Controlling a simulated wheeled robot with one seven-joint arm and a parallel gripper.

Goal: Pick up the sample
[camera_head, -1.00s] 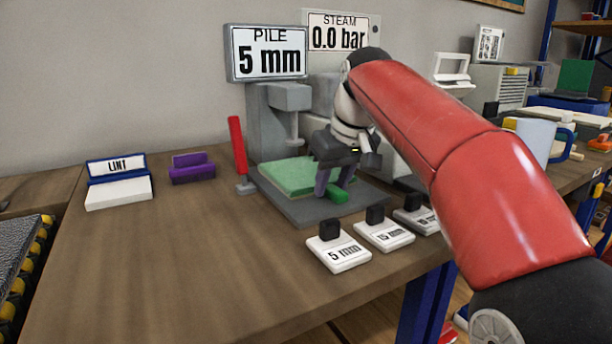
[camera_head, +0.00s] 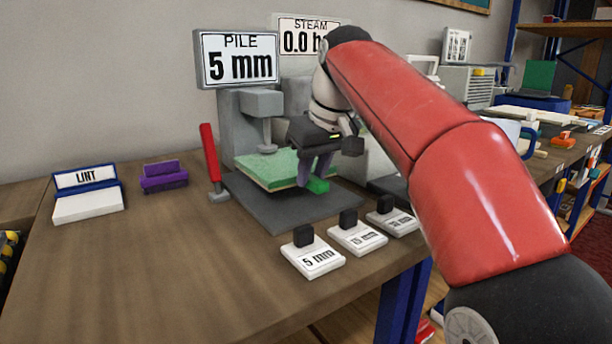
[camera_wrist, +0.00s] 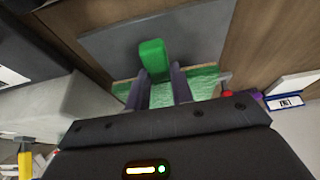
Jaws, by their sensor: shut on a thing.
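The sample (camera_head: 264,168) is a flat green pile piece with a pale brown edge and a bright green tab (camera_head: 318,186) at its front right. It appears raised a little above the grey base plate (camera_head: 285,212) of the pile gauge. My gripper (camera_head: 312,180) points down at the sample's right side, and its purple fingers are shut on it. In the wrist view, the sample (camera_wrist: 206,84) shows behind and between the fingers, with the tab (camera_wrist: 152,60) just beyond the fingertips. My arm and gripper hide part of the gauge.
The gauge's display (camera_head: 238,58) reads 5 mm, and its red lever (camera_head: 210,155) stands at left. Labelled blocks with black knobs, such as the 5 mm block (camera_head: 313,258), line the front edge. A LINT stand (camera_head: 88,195) and purple block (camera_head: 163,176) sit left. The left front table is clear.

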